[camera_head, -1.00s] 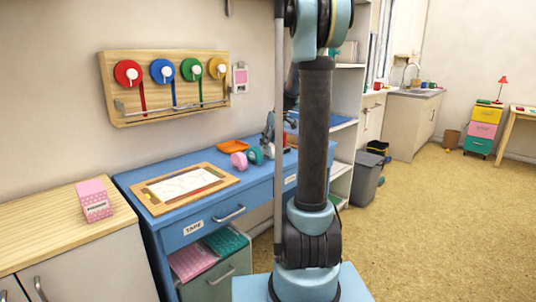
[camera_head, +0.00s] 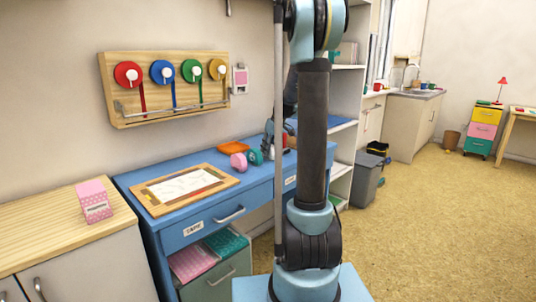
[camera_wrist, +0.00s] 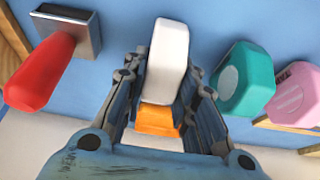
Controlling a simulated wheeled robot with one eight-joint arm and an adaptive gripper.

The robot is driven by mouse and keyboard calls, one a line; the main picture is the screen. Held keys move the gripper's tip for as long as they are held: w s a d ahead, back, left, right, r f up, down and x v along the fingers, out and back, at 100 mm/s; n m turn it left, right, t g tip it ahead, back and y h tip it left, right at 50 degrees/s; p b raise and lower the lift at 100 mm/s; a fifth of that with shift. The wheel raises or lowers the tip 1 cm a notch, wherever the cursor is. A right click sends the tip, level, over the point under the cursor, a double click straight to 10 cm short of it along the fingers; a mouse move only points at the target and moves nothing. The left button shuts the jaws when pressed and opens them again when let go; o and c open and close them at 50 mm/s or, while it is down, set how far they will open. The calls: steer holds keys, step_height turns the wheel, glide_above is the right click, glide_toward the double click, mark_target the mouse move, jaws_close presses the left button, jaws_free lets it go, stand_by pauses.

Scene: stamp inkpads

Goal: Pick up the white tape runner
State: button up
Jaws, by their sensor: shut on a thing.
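The white tape runner (camera_wrist: 168,48) shows in the wrist view as a white rounded block between the fingers. My gripper (camera_wrist: 163,88) is shut on it, with a finger along each side. An orange piece (camera_wrist: 158,120) shows below the white block between the fingers; I cannot tell whether it belongs to the runner. In the head view my gripper (camera_head: 270,150) is low at the blue desk, and the runner is not clear there. I cannot tell whether the runner touches the desk top.
A teal runner (camera_wrist: 245,78) and a pink runner (camera_wrist: 296,95) lie close beside the gripper. A red-handled tool (camera_wrist: 40,72) with a grey metal plate is on the other side.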

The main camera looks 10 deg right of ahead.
step_height(320, 180, up, 10)
stand_by(0.6)
